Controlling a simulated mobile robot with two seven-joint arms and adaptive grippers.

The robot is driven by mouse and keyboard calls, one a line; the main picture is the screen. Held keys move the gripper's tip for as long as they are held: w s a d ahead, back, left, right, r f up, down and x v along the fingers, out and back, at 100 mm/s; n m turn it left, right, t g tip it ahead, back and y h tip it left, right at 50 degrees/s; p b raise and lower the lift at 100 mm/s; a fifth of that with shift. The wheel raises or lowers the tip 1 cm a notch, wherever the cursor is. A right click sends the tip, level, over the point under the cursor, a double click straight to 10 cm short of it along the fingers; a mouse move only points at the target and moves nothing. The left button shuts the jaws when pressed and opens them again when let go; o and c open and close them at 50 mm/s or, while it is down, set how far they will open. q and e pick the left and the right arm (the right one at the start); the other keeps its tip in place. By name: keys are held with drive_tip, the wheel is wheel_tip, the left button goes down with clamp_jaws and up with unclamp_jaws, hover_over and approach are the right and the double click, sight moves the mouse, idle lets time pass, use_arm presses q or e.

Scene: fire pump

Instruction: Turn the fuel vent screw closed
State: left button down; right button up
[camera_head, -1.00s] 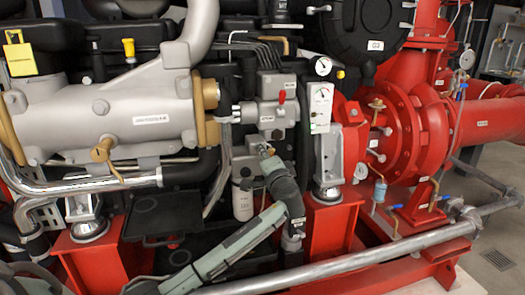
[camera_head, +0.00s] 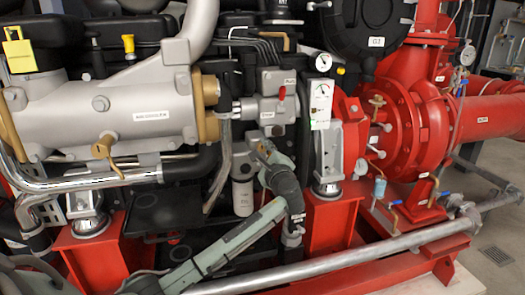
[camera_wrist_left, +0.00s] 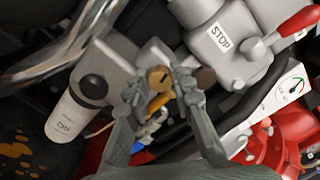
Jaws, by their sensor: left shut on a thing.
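The fuel vent screw (camera_wrist_left: 160,79) is a small brass, slotted screw head on the grey fuel filter housing (camera_wrist_left: 122,60). In the left wrist view it sits between the fingers of my left gripper (camera_wrist_left: 160,92), which are closed on it. An orange-yellow piece shows just below the screw. In the head view my left gripper (camera_head: 263,152) reaches the housing above the white filter canister (camera_head: 242,192), and the fingers hide the screw there. My right gripper is in neither view.
A grey block with a STOP label (camera_wrist_left: 218,38) and a red lever (camera_wrist_left: 298,24) sits close to the gripper. A white gauge panel (camera_head: 320,104) stands to its right. Black hoses and the silver pipe (camera_head: 112,178) crowd the left side.

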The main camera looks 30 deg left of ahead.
use_arm(q)
drive_tip(key=shift+m, duration=1.1)
drive_tip(key=c, duration=1.3)
unclamp_jaws()
drive_tip(key=v, duration=1.2)
